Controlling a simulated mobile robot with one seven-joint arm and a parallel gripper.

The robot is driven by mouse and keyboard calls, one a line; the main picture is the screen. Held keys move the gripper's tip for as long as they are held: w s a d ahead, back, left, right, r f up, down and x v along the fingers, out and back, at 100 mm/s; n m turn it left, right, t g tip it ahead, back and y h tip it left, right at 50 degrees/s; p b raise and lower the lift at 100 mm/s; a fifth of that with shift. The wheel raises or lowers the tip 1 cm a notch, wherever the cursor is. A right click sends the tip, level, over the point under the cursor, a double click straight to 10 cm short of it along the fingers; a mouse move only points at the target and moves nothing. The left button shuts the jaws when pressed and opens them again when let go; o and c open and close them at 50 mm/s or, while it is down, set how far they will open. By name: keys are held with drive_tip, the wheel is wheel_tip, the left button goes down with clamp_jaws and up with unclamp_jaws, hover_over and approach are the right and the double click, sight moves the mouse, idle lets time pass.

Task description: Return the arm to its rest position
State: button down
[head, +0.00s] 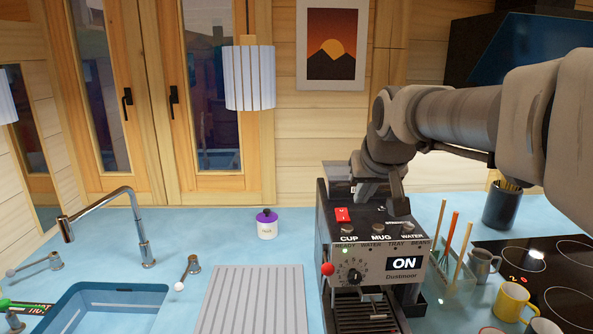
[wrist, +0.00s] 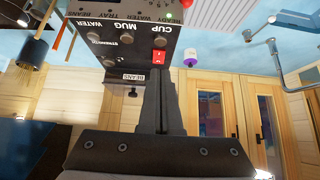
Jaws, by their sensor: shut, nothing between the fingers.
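My arm reaches in from the right in the head view, and my gripper (head: 396,205) is at the top of the coffee machine (head: 378,240), pointing down. In the wrist view, which shows the scene upside down, the two fingers of my gripper (wrist: 157,85) are together with nothing between them. Their tips appear close to the machine's top (wrist: 110,50), near the red switch (wrist: 158,57); I cannot tell whether they touch it. The machine has CUP, MUG and WATER buttons and a lit ON display (head: 404,263). My arm hides part of the machine's top and the wall behind.
A utensil holder (head: 450,270), grey mug (head: 482,266), yellow mug (head: 512,303) and hob (head: 540,262) stand right of the machine. A purple-lidded jar (head: 266,226), ribbed drainboard (head: 252,300), tap (head: 140,225) and sink (head: 110,305) are left. A lamp (head: 249,78) hangs above.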

drive_tip(key=s+f+g, duration=0.1)
drive_tip(key=s+f, duration=0.4)
drive_tip(key=s, duration=0.7)
drive_tip(key=s+f+g, duration=0.1)
drive_tip(key=s+f, duration=0.4)
drive_tip(key=s, duration=0.7)
drive_tip(key=shift+s, duration=0.25)
